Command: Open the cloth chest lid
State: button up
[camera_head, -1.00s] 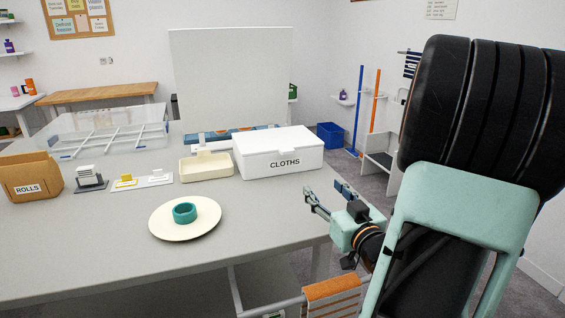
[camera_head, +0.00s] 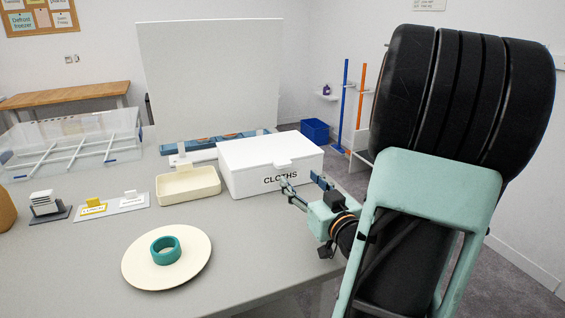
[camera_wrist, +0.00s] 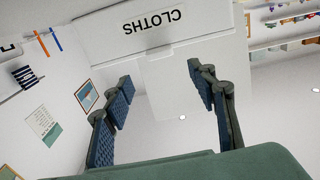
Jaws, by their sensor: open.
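The white cloth chest (camera_head: 240,182), labelled CLOTHS, stands on the grey table near its right edge. Its lid (camera_head: 270,149) is shut, with a small tab (camera_head: 283,163) at the front edge. My gripper (camera_head: 302,181) is open and empty, in front of the chest's front right part, and a finger overlaps the end of the label. In the wrist view the chest front (camera_wrist: 150,24) appears upside down beyond the open fingers (camera_wrist: 163,92). No contact with the chest can be made out.
A cream tray (camera_head: 188,187) stands just left of the chest. A cream plate (camera_head: 135,262) with a teal ring (camera_head: 165,250) lies nearer. A white panel (camera_head: 210,80) rises behind. A clear divided box (camera_head: 70,150) and small card holders (camera_head: 112,206) are left.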

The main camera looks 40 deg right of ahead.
aim_at(285, 164)
jog(key=b+x, duration=0.1)
jog(key=x, duration=0.9)
jog(key=shift+a, duration=0.1)
jog(key=shift+c, duration=0.4)
grip_shut()
